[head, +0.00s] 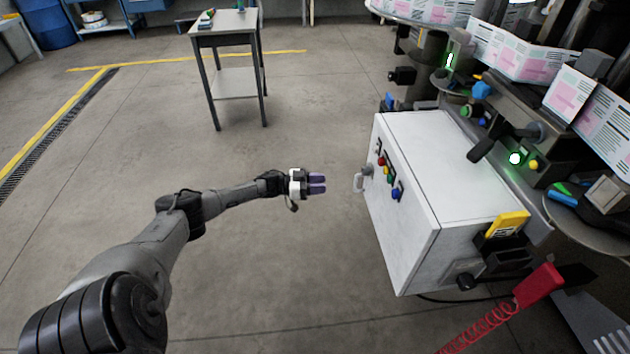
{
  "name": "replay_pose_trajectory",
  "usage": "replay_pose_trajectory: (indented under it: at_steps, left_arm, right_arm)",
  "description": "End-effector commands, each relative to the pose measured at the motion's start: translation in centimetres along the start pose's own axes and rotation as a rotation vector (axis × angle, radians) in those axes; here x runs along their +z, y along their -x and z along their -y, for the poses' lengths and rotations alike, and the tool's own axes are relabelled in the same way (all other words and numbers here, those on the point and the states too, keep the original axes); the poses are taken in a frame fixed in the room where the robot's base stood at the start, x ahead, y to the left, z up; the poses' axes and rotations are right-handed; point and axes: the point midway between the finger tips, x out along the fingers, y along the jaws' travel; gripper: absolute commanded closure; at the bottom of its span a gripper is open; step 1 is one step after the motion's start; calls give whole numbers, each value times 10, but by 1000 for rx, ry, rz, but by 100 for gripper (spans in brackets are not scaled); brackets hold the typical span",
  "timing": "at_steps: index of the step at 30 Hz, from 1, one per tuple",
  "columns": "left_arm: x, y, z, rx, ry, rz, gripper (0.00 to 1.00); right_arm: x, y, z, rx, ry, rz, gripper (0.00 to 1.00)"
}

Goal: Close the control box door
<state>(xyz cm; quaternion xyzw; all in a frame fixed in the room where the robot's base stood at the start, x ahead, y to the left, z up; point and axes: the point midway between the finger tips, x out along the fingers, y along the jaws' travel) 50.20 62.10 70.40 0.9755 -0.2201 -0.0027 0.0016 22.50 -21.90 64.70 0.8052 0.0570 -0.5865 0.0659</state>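The white control box (450,165) stands at the right under the labelling machine. Its door (410,222) is the face turned to the left, with coloured buttons (387,172) and a grey handle (360,181) standing out from it. I cannot tell from this angle whether the door is slightly ajar. My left gripper (317,183) is left of the handle, apart from it, its purple fingers pointing right. The fingers lie close together with nothing between them, and it looks shut. My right gripper is not in view.
The labelling machine with label sheets (520,50) fills the upper right. A red tool (538,285) with a coiled hose hangs at the lower right. A small grey table (225,22) stands at the back. The floor around my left arm is clear.

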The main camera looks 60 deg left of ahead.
Motion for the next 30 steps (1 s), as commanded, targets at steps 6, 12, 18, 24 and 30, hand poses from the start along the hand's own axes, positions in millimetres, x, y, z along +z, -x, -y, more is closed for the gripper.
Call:
replay_pose_trajectory:
  at_steps: [6, 12, 18, 24, 30]
  left_arm:
    - [0, 12, 0, -1, 0, 0, 63]
    - [0, 13, 0, -1, -1, -1, 63]
    - [0, 13, 0, -1, 0, -1, 63]
    - [0, 12, 0, 0, 0, -1, 63]
    - [0, 12, 0, 0, -37, -1, 63]
  right_arm:
    - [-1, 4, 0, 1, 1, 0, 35]
    - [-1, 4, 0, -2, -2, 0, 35]
    - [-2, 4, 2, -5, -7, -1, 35]
    - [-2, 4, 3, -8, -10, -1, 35]
    - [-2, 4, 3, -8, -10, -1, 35]
